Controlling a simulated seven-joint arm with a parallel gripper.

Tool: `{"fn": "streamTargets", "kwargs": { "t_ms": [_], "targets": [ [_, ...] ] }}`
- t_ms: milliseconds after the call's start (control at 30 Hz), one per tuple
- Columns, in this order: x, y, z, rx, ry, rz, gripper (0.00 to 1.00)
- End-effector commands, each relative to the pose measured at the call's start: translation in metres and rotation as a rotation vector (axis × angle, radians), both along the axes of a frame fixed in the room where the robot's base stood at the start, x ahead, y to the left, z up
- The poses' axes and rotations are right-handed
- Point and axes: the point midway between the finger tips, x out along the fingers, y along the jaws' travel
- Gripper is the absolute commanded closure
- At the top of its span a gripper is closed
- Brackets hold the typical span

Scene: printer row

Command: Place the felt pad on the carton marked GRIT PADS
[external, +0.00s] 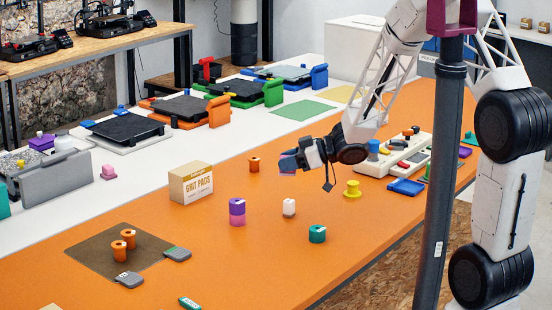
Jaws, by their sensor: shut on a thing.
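The carton marked GRIT PADS (190,185) stands upright on the orange table, left of the middle, with its printed face toward the camera. My gripper (289,164) is in the air to the right of the carton, apart from it. It is shut on a small mauve piece (287,172), which looks like the felt pad. The piece is small and partly hidden by the fingers, so its shape is hard to tell.
An orange spool (254,164) stands between carton and gripper. A purple and pink stack (237,212), a white-topped block (289,207), a teal spool (317,234) and a yellow knob (352,189) stand nearby. A brown mat (90,250) lies front left. The carton's top looks clear.

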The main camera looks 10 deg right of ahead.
Motion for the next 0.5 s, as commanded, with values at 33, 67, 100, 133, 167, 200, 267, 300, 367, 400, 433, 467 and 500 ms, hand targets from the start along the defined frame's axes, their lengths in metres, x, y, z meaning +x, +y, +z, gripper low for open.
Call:
{"fn": "streamTargets", "kwargs": {
  "t_ms": [33, 67, 100, 133, 167, 200, 267, 300, 367, 400, 433, 467, 500],
  "targets": [
    [0.002, 0.015, 0.003, 0.0, -0.002, 0.02, 0.88],
    [0.003, 0.023, 0.004, 0.0, -0.001, 0.03, 0.88],
    [0.004, 0.034, 0.006, 0.0, -0.002, 0.044, 0.88],
    [0.005, 0.042, 0.007, -0.001, -0.002, 0.053, 0.88],
    [0.005, 0.051, 0.008, -0.001, -0.003, 0.064, 0.88],
    [0.006, 0.062, 0.011, -0.002, -0.003, 0.078, 0.88],
    [0.007, 0.078, 0.013, -0.003, -0.004, 0.097, 0.88],
    [0.007, 0.089, 0.015, -0.003, -0.004, 0.109, 0.88],
    [0.007, 0.104, 0.018, -0.005, -0.005, 0.127, 0.88],
    [0.007, 0.113, 0.019, -0.005, -0.006, 0.138, 0.88],
    [0.007, 0.12, 0.021, -0.006, -0.006, 0.146, 0.88],
    [0.006, 0.126, 0.022, -0.006, -0.006, 0.153, 0.88],
    [0.006, 0.134, 0.023, -0.007, -0.007, 0.162, 0.88]
  ]
}}
